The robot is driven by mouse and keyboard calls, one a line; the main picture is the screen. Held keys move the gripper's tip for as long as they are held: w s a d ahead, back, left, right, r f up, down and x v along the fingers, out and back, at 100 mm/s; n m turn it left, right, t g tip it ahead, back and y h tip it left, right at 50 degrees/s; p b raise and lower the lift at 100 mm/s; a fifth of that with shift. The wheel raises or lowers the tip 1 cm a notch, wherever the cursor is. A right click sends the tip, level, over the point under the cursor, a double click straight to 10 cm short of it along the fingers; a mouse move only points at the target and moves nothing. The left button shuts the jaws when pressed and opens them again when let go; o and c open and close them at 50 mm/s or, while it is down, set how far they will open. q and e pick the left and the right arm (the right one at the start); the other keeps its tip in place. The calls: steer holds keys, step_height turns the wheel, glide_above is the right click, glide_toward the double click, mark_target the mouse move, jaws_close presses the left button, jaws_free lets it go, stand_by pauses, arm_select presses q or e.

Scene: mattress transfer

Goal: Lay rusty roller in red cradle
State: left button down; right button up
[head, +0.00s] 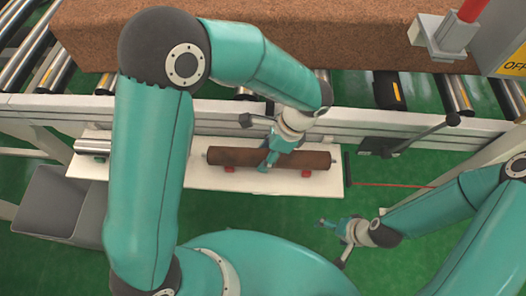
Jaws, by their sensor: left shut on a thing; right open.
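The rusty roller (230,157) is a brown cylinder lying crosswise above the white shelf (190,178) in the head view. Red cradle pieces (307,173) show just under its front edge, near each end. I cannot tell whether the roller rests in them or hangs slightly above. My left gripper (268,160) reaches down from above and is shut on the roller near its middle, hiding that part. My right gripper (335,238) is open and empty, over the green floor to the right of the shelf.
A grey bin (60,200) stands at lower left. The conveyor behind carries a large brown mattress block (330,30). A black lever (425,132) sticks out from the conveyor's side rail.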

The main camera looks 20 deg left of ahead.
stand_by(0.3)
arm_select(q)
steer(key=shift+c, duration=1.9)
jaws_free()
steer(key=shift+f, duration=0.1)
steer(key=v, duration=1.2)
